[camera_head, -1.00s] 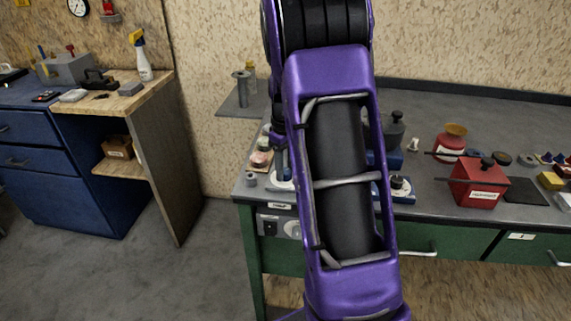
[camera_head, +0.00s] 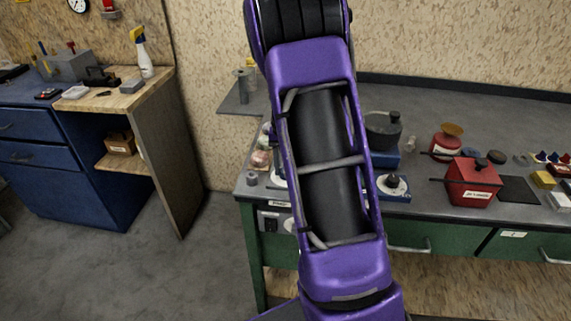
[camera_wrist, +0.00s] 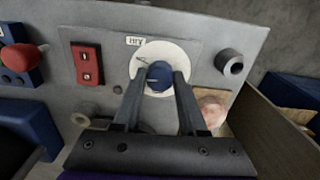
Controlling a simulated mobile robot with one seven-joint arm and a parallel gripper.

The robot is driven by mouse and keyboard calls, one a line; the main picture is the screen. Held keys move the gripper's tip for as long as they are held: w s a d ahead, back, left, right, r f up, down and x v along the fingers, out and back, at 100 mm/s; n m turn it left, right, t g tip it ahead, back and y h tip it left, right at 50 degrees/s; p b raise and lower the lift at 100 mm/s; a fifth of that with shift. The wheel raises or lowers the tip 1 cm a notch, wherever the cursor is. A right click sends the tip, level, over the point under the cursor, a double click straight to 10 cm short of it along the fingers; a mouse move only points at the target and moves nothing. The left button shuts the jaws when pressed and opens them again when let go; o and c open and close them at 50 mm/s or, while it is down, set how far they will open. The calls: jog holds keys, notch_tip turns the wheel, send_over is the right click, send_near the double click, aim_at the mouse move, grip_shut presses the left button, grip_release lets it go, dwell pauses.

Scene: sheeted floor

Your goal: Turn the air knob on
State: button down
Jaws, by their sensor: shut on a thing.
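The air knob (camera_wrist: 158,76) is a small blue knob at the middle of a round white dial (camera_wrist: 181,54), beside a label reading AIR (camera_wrist: 135,41). Both are in the wrist view, on a grey surface. My gripper (camera_wrist: 160,84) reaches over the dial from below in that view, with one dark finger on each side of the knob. It is shut on the knob. In the head view my purple arm hides the gripper and the knob, and only a sliver of the white dial shows beside the arm.
In the wrist view, a red switch (camera_wrist: 87,63) and a red button (camera_wrist: 25,56) lie left of the dial. A grey cylinder (camera_wrist: 230,63) and a pink object (camera_wrist: 211,111) lie right. In the head view, red containers (camera_head: 473,182) stand on the bench.

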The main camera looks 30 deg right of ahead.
jog(key=m+p, duration=0.2)
jog(key=m, duration=0.4)
jog(key=shift+m, duration=0.3)
dwell(0.4)
jog(key=shift+c, duration=2.2)
grip_release()
notch_tip(320, 180, up, 18)
jog(key=p, duration=0.1)
jog(key=shift+f+p, duration=0.25)
jog(key=shift+p, duration=0.05)
jog(key=shift+w, duration=0.1)
